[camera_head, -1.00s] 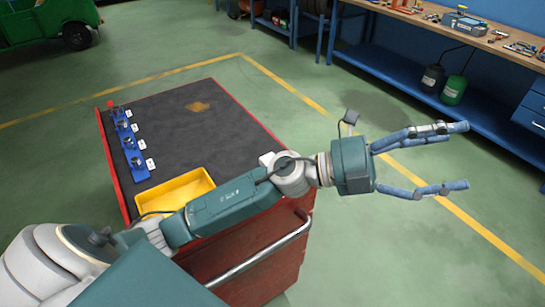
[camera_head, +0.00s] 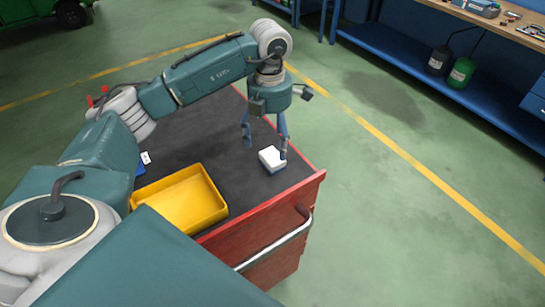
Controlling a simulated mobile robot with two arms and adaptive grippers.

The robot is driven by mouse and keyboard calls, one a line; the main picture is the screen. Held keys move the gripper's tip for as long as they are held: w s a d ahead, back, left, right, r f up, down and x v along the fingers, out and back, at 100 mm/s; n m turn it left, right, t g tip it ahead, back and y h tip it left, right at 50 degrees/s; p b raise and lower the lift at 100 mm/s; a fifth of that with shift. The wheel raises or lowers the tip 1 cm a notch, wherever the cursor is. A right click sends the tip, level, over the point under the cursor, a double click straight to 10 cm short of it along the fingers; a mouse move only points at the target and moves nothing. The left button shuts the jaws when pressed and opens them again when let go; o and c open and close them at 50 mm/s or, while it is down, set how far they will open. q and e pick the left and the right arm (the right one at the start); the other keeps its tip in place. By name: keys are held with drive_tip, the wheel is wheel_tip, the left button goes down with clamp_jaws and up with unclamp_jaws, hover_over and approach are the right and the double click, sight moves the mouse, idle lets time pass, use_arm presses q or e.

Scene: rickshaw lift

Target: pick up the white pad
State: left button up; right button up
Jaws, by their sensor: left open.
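The white pad (camera_head: 271,158) is a small white block with a darker lower side. It lies on the dark top of the red cart (camera_head: 262,181), near its right front corner. My left gripper (camera_head: 266,150) points down over the cart top with its blue fingers apart. One finger is right beside the pad's right side, and the other is behind and to the left of it. I cannot tell whether a finger touches the pad. My right gripper is not in view.
A yellow tray (camera_head: 180,200) stands on the cart to the left of the pad. A metal handle (camera_head: 275,243) runs along the cart's front. A blue workbench (camera_head: 440,85) stands at the upper right. Green floor is clear to the right.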

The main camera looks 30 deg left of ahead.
sight(272, 156)
use_arm(q)
drive_tip(key=shift+f, duration=0.75)
drive_tip(key=shift+f+p, duration=0.35)
drive_tip(key=shift+p, duration=0.1)
drive_tip(key=f, duration=0.1)
drive_tip(key=f+p, duration=0.1)
drive_tip(key=f, duration=0.1)
drive_tip(key=shift+d+f+p, duration=0.3)
drive_tip(key=shift+p, duration=0.05)
drive_tip(key=shift+w+f, duration=0.1)
drive_tip(key=shift+f, duration=0.35)
drive_tip(key=c, duration=1.5)
